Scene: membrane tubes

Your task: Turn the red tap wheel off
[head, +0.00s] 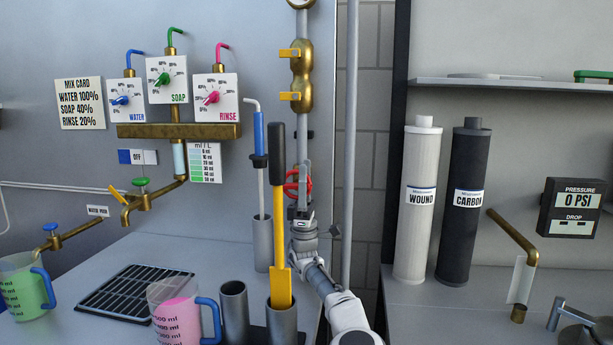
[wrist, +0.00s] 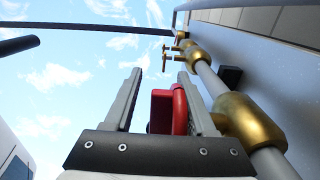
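The red tap wheel (head: 305,184) is on the vertical pipe at the middle of the head view, partly hidden behind my arm and gripper. In the wrist view the red wheel (wrist: 178,110) shows between the two fingers of my gripper (wrist: 160,73). It is close to the right finger, with a clear gap to the left finger. I cannot tell whether the right finger touches it. My gripper is open and holds nothing. In the head view my gripper (head: 301,200) reaches up to the wheel from below.
Brass valves with yellow handles (head: 301,76) sit higher on the pipe. A yellow-and-black tool (head: 281,230) stands in a grey holder just left of my arm. A pink-filled jug (head: 178,312) is at the front. Two filter cartridges (head: 418,205) stand right. The pressure display (head: 572,208) reads 0 PSI.

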